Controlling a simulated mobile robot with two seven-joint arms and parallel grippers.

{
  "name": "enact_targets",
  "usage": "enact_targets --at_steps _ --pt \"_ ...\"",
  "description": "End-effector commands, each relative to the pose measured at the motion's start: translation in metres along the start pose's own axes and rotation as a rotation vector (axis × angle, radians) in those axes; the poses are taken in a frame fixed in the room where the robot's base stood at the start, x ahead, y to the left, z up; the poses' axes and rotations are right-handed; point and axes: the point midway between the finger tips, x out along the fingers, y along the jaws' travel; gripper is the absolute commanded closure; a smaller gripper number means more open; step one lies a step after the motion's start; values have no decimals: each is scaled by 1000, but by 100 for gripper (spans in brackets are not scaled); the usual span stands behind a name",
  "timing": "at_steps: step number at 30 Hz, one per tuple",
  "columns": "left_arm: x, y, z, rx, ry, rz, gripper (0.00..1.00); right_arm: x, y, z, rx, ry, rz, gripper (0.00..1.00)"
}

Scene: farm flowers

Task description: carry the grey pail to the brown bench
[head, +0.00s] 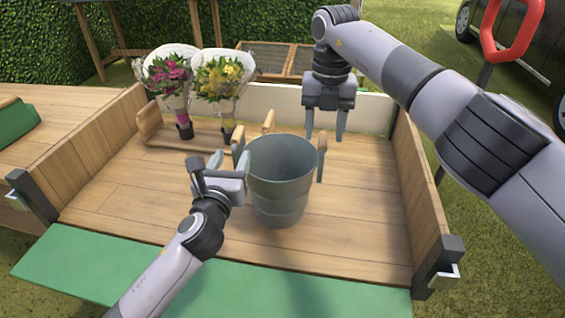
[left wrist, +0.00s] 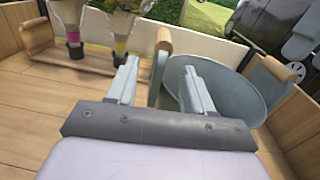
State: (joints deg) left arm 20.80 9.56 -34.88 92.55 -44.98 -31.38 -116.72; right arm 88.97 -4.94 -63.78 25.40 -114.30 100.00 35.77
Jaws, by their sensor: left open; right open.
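The grey pail (head: 281,190) stands upright on the wooden bed, with upright side handles that have wooden grips. My left gripper (head: 229,161) is open at the pail's left side. In the left wrist view its fingers (left wrist: 160,70) lie on either side of one handle of the pail (left wrist: 225,82), one finger overlapping the pail's opening; contact cannot be told. My right gripper (head: 325,130) is open and points down beyond the pail's right rim, near the other handle. A brown wooden surface (head: 85,98) at the left may be the bench.
Two wrapped bouquets (head: 168,85) (head: 224,80) stand in a wooden carrier (head: 160,139) at the back left of the bed. Wooden side walls (head: 418,190) and a pale back board (head: 275,100) edge the bed. Green cloth (head: 110,262) covers the front. Bare planks lie left and right of the pail.

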Motion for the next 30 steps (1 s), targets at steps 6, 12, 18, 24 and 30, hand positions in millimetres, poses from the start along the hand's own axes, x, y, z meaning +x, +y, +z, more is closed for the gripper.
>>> enact_targets --at_steps 6,12,18,24,30 --pt "2 0 2 36 -7 1 48 -1 -1 0 2 -2 -5 48" --pt "2 0 2 34 -7 1 48 -1 0 0 1 -2 -4 48" --pt "10 0 3 33 -8 3 48 7 -1 0 1 0 -4 48" --pt "32 0 3 32 -7 2 48 30 -1 0 1 2 -3 48" --pt "55 0 3 32 -7 2 48 52 -1 0 1 0 -3 48"
